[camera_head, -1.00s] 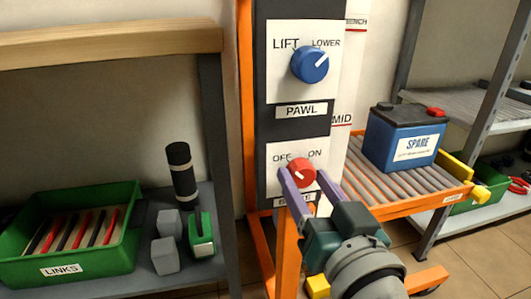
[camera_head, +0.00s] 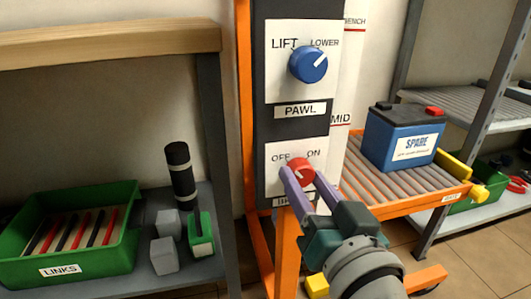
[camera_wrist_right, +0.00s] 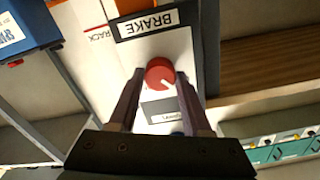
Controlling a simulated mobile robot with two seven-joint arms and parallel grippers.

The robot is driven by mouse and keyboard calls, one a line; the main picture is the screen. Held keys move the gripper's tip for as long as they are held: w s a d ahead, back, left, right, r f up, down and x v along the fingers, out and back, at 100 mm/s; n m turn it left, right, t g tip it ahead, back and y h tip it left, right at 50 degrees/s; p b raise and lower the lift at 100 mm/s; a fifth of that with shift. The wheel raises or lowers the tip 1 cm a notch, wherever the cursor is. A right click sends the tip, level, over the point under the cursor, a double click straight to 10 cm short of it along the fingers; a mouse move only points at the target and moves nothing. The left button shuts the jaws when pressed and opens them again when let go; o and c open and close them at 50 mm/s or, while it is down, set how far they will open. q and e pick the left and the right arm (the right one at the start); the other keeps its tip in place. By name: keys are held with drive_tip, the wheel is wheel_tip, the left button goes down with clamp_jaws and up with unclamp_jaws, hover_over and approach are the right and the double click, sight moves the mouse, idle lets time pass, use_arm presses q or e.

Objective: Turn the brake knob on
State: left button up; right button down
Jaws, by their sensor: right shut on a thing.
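The red brake knob (camera_head: 300,170) sits on a white plate with OFF at its upper left and ON at its upper right, on the dark front of the orange-framed stand. My right gripper (camera_head: 306,175) has its two purple fingers on either side of the knob, shut on it. In the right wrist view, the knob (camera_wrist_right: 160,73) lies between the fingertips (camera_wrist_right: 161,82), below the upside-down BRAKE label (camera_wrist_right: 149,24). Its white mark points to the lower right there, which is the OFF side. My left gripper is not in view.
A blue PAWL knob (camera_head: 308,64) is above, its mark toward LOWER. A blue SPARE battery (camera_head: 403,138) stands on a roller tray at right. A green LINKS bin (camera_head: 100,267) and a dark flashlight (camera_head: 181,174) are on the left shelf.

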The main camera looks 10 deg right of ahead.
drive_tip(key=m, duration=0.8)
drive_tip(key=shift+m, duration=0.4)
drive_tip(key=m+b, duration=0.1)
drive_tip(key=m, duration=0.3)
drive_tip(key=shift+m+b, duration=0.45)
drive_tip(key=shift+m, duration=1.75)
drive_tip(key=shift+c, duration=1.7)
unclamp_jaws()
drive_tip(key=s+p, duration=0.1)
drive_tip(key=s, duration=0.9)
drive_tip(key=shift+d+p, duration=0.2)
drive_tip(key=shift+p, duration=0.1)
